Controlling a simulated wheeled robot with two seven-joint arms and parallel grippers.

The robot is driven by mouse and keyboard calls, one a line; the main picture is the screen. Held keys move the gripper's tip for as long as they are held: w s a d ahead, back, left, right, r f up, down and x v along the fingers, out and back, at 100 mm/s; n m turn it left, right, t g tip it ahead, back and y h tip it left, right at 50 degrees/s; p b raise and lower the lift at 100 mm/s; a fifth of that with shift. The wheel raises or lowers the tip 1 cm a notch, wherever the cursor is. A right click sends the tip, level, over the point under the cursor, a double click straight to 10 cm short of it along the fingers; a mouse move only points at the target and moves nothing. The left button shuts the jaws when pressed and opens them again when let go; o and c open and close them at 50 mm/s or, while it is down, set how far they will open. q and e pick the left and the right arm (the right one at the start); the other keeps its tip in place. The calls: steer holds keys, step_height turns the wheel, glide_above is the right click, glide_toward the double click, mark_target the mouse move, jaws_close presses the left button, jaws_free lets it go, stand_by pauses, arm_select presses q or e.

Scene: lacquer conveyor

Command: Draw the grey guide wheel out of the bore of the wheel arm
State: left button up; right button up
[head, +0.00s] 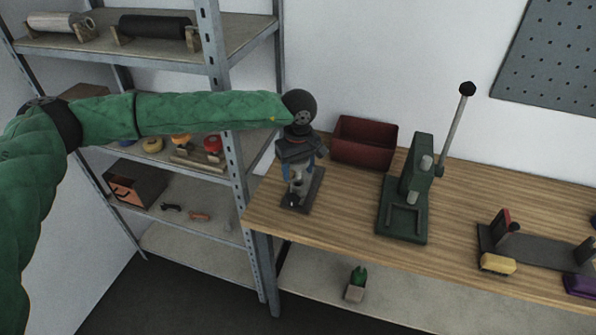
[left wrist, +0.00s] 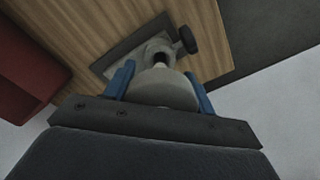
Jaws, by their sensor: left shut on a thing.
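My left gripper (head: 299,168) comes down from above at the left end of the workbench. Its two blue fingers are shut on a pale grey rounded piece, the grey guide wheel (left wrist: 165,90), which the left wrist view shows between them. Below the wheel is the grey wheel arm (head: 297,187), standing on a dark base plate (head: 316,188). My right gripper is not in view.
A dark red bin (head: 364,140) stands behind and to the right of the plate. A green lever press (head: 404,205) stands further right on the wooden bench (head: 350,215). A metal shelf rack (head: 222,75) is close on the left.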

arm_select(q)
steer(key=shift+r, duration=0.45)
steer(key=shift+r+b, duration=0.45)
steer(key=shift+r, duration=1.05)
